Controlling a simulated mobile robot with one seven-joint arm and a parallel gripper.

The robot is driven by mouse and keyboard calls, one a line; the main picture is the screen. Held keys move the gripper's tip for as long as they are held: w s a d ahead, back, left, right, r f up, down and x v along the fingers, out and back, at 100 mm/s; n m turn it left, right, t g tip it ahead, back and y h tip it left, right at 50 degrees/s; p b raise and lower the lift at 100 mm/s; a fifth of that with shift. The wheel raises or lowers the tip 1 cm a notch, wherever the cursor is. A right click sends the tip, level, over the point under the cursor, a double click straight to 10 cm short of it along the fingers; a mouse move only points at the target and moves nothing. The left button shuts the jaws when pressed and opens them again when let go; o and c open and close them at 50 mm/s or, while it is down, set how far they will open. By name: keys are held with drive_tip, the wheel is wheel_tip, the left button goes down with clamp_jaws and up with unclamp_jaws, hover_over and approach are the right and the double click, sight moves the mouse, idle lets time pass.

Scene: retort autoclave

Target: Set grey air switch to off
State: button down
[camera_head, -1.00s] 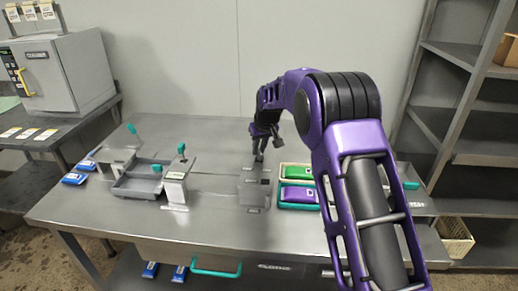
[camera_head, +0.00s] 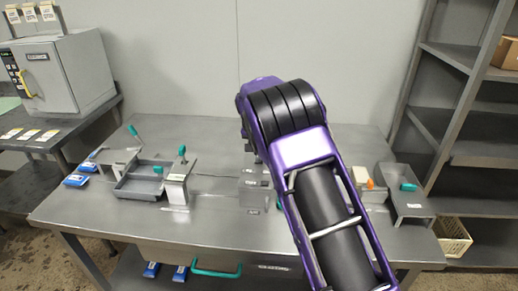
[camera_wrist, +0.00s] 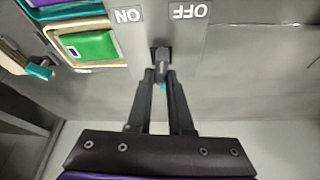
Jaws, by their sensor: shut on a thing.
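The grey air switch has a grey plate (camera_wrist: 182,38) with the labels ON on the left and OFF on the right, both upside down in the wrist view. Its dark lever (camera_wrist: 161,56) stands roughly midway between the labels; I cannot tell its exact setting. My gripper (camera_wrist: 161,74) is shut on the lever, with a finger on each side. A small teal bit shows between the fingers. In the head view the grey switch box (camera_head: 254,190) shows in the middle of the table, partly behind my arm, which hides my gripper.
A green pack (camera_wrist: 90,45) in a tray lies left of the switch in the wrist view. In the head view, a metal stand with a teal knob (camera_head: 182,150) and a shallow tray (camera_head: 140,190) stand left. A grey bin (camera_head: 412,207) is at the right. Shelves stand far right.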

drive_tip(key=shift+m+g+h+p, duration=0.35)
drive_tip(key=shift+m+h, duration=0.25)
drive_tip(key=shift+m, duration=1.1)
drive_tip(key=shift+s+m, duration=0.1)
drive_tip(key=shift+m, duration=0.2)
drive_tip(key=c, duration=0.8)
unclamp_jaws()
drive_tip(key=p+v, duration=0.1)
drive_tip(key=v, duration=1.6)
drive_tip(key=shift+s+r, duration=0.1)
drive_tip(key=shift+r, duration=0.05)
